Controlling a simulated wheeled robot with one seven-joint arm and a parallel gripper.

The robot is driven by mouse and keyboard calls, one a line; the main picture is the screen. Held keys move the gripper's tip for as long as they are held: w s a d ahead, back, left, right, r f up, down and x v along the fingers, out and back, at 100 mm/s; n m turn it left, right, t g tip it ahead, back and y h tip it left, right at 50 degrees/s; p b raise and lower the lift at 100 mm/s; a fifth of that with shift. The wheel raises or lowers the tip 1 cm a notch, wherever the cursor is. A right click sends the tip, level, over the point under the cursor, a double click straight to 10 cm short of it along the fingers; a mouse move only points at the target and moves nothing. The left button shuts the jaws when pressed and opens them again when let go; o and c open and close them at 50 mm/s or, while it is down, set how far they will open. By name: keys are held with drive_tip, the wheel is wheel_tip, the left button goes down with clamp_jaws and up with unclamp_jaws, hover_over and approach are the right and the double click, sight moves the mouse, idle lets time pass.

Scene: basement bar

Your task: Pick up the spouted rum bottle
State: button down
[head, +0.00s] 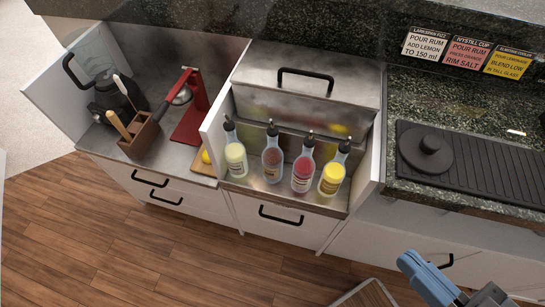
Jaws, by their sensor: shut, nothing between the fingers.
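Several clear bottles with dark pour spouts stand upright in a row in a steel well. From left they are a pale yellow-green bottle (236,157), a brownish bottle (272,163), a red bottle (303,172) and a bright yellow bottle (333,177). Their labels are too small to read. The brownish one looks most like the spouted rum bottle by colour, but I cannot confirm it. My blue and grey arm parts show at the bottom right, well away from the bottles. My gripper's fingers are not in view.
White side walls and a steel backsplash with a black handle (305,75) enclose the bottles; the front is open. Left stand a red press (192,112) and a wooden utensil holder (139,135). Wooden floor lies in front.

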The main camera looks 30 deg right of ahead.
drive_tip(key=c, duration=1.8)
unclamp_jaws()
drive_tip(key=shift+c, duration=0.2)
drive_tip(key=shift+o, duration=0.8)
drive_tip(key=shift+w, duration=0.15)
drive_tip(key=o, duration=0.9)
drive_tip(key=w+a+f+m+t+h+b, duration=0.2)
drive_tip(key=w+f, duration=0.5)
drive_tip(key=w, duration=0.4)
drive_tip(key=shift+a+m+t+h+b, duration=0.15)
drive_tip(key=shift+m+t+h+b, duration=0.15)
drive_tip(key=shift+m+t+h, duration=0.65)
drive_tip(key=w+f+m+h+b, duration=0.1)
drive_tip(key=w+f+h, duration=0.3)
drive_tip(key=w, duration=0.6)
wheel_tip(320, 180, down, 2)
drive_tip(key=shift+w+a+f+m+g+b, duration=0.1)
drive_tip(key=shift+w+a+m+g+b, duration=0.1)
drive_tip(key=shift+a+m+g+b, duration=0.4)
drive_tip(key=m+g+h, duration=0.1)
drive_tip(key=g+h, duration=0.2)
approach(272, 148)
drive_tip(key=x, duration=0.3)
drive_tip(key=shift+b+x, duration=0.35)
drive_tip(key=shift+x, duration=3.75)
